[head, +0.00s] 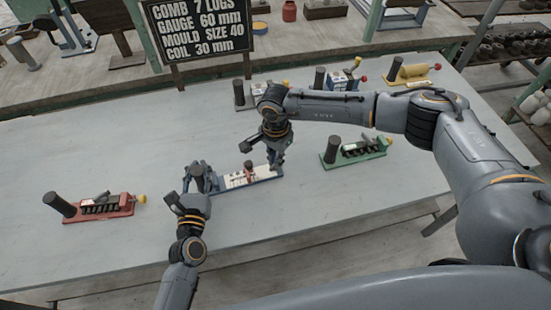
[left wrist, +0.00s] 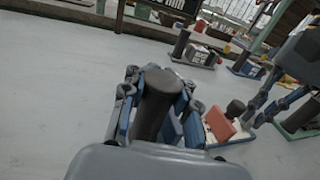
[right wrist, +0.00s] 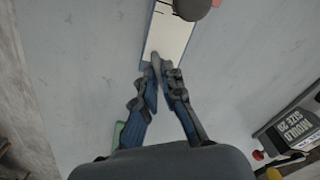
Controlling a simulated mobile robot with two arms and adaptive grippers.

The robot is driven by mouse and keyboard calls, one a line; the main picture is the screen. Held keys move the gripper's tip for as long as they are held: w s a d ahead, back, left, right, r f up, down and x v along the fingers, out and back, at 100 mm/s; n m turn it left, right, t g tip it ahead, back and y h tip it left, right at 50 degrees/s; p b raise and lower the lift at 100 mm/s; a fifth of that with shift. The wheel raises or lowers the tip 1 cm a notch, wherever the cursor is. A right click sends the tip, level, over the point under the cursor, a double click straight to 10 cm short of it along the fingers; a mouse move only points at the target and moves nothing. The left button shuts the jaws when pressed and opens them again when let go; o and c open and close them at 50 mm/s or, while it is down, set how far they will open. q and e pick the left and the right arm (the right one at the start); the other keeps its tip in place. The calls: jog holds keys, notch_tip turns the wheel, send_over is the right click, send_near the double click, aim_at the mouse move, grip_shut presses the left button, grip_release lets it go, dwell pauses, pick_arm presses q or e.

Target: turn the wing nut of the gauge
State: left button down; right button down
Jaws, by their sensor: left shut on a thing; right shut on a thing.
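The gauge (head: 236,182) lies on the grey table, with a blue base, a pale scale strip and a red slider (left wrist: 218,123). My left gripper (head: 196,182) is shut on the dark upright post (left wrist: 154,108) at the gauge's left end. My right gripper (head: 275,158) reaches down at the right end of the gauge. In the right wrist view its fingertips (right wrist: 161,72) close around a small grey piece (right wrist: 156,60), which looks like the wing nut, at the end of the pale strip. The fingers hide much of it.
A red fixture (head: 105,207) stands at the left and a green one (head: 355,150) at the right. More fixtures stand behind, with a yellow one (head: 410,74) at back right. A sign (head: 198,28) reads "GAUGE 60 mm".

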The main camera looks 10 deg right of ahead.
pick_arm(q)
jog(key=shift+a+f, duration=0.1)
jog(key=shift+a, duration=0.25)
pick_arm(e)
jog(key=shift+d+f, duration=0.15)
jog(key=shift+d, duration=0.35)
jog(key=c, duration=1.5)
grip_release()
pick_arm(q)
jog(key=shift+d, duration=0.15)
pick_arm(e)
jog(key=shift+o, duration=0.2)
jog(key=shift+a, duration=0.35)
pick_arm(q)
jog(key=shift+d, duration=0.15)
pick_arm(e)
notch_tip(320, 180, up, 12)
pick_arm(q)
jog(key=c, duration=0.9)
grip_release()
jog(key=shift+c, duration=0.2)
pick_arm(e)
jog(key=shift+d, duration=0.1)
